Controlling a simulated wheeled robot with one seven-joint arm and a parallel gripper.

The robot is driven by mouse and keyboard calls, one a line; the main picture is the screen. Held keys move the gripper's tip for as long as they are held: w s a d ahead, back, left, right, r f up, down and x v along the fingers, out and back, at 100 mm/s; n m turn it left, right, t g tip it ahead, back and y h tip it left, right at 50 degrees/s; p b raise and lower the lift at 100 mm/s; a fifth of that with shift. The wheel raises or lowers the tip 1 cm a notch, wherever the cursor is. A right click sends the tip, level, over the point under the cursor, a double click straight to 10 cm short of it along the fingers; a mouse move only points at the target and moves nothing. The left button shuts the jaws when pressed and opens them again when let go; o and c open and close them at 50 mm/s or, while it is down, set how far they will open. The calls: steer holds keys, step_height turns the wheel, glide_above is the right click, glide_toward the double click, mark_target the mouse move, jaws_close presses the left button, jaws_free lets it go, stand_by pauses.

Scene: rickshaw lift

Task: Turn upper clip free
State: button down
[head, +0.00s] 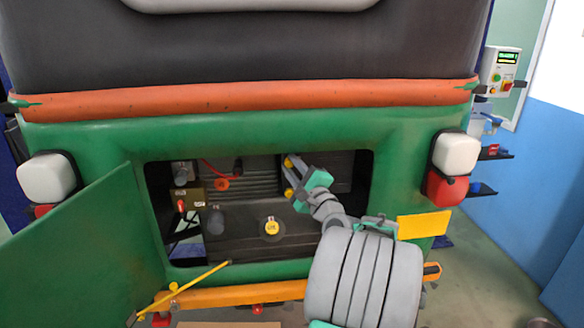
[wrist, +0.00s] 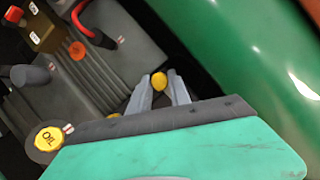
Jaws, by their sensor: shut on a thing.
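The upper clip (head: 288,162) is a small yellow knob in the right part of the open rear bay of the green rickshaw. It also shows in the wrist view (wrist: 158,81), between the two grey fingers. My gripper (head: 291,168) reaches into the bay from the right and is shut on this clip. The fingers hide part of its sides, so its turn angle is unclear. A second yellow clip (head: 289,193) sits just below it in the head view. My gripper's teal body covers the lower part of the wrist view.
The yellow oil cap (head: 271,227) is below and left of my gripper. A red hose (head: 215,172) and brown box (head: 188,198) are farther left. The open green door (head: 85,245) stands at left. The bay's green frame (head: 385,185) lies close at right; an orange bumper (head: 240,296) runs below.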

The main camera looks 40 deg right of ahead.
steer(key=shift+f+n, duration=0.1)
steer(key=shift+n, duration=0.3)
steer(key=n+g+y+b, duration=0.1)
steer(key=n+b, duration=0.1)
steer(key=n, duration=0.2)
steer(key=n+g+b, duration=0.1)
steer(key=n, duration=0.2)
steer(key=shift+g+b, duration=0.4)
steer(key=n+g+b, duration=0.1)
steer(key=n, duration=0.1)
steer(key=n+b, duration=0.1)
steer(key=shift+r+n+g+b, duration=0.2)
steer(key=shift+n+g+b, duration=0.2)
steer(key=n+b, duration=0.1)
steer(key=n+g+h+b, duration=0.1)
steer(key=n, duration=0.1)
steer(key=shift+r+g+b, duration=0.2)
steer(key=shift+g+b, duration=0.1)
steer(key=shift+b, duration=0.1)
steer(key=shift+r+h, duration=0.1)
steer(key=shift+h, duration=0.2)
steer(key=c, duration=1.2)
jaws_free()
